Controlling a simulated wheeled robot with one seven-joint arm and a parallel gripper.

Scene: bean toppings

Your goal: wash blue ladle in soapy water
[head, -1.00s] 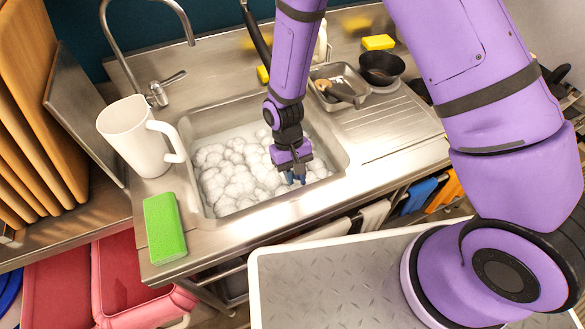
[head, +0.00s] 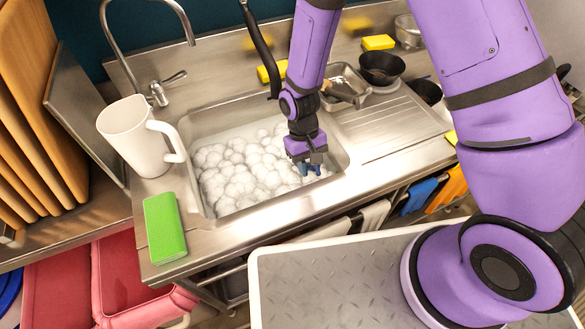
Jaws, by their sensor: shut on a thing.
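The sink (head: 203,208) is full of white soapy foam (head: 235,172). My gripper (head: 311,168) is low over the right side of the sink, at the foam near the front right rim. It is shut on the blue ladle (head: 312,170). Only a small blue part of the ladle shows at the fingertips; the rest of it is hidden by the gripper or the foam.
A white pitcher (head: 135,135) and a green sponge (head: 164,227) stand left of the sink. The tap (head: 150,50) arches behind it. A metal tray (head: 345,78), a black bowl (head: 381,67) and yellow sponges (head: 378,42) are behind right. The ribbed drainboard (head: 395,125) is clear.

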